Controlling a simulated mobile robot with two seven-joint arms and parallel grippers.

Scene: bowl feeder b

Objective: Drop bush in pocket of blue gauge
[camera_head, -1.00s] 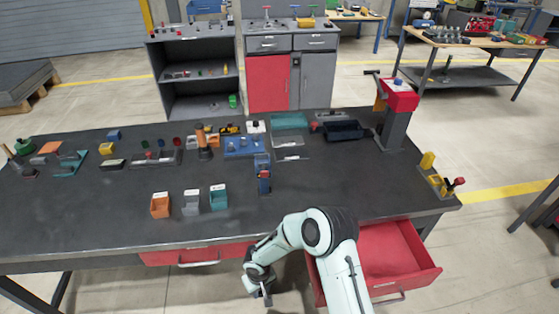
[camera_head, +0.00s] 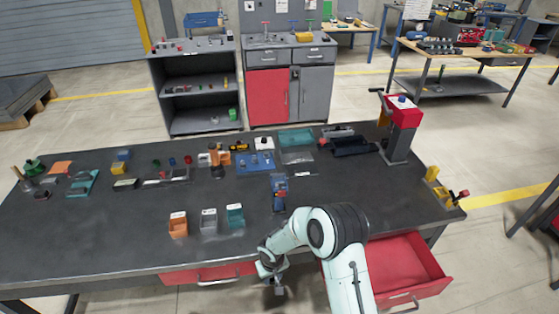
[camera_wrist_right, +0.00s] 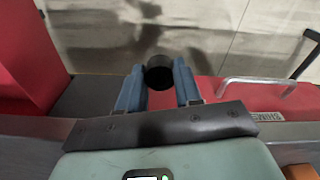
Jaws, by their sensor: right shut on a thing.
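My right gripper (camera_head: 279,289) hangs low in front of the table's front edge, beside the open red drawer. In the right wrist view its two blue fingers (camera_wrist_right: 158,84) are shut on a dark round piece, which looks like the bush (camera_wrist_right: 158,71). The bush is too small to make out in the head view. A blue fixture (camera_head: 279,186), possibly the blue gauge, stands on the table beyond the gripper; its pocket cannot be made out. A flat blue plate (camera_head: 244,163) lies behind it. My left gripper is not in view.
Orange, grey and teal bins (camera_head: 208,220) stand near the front of the dark table (camera_head: 115,235). The red drawer (camera_head: 412,262) is open at right. A red-topped press (camera_head: 402,115) stands at the right end. Table space right of the blue fixture is mostly clear.

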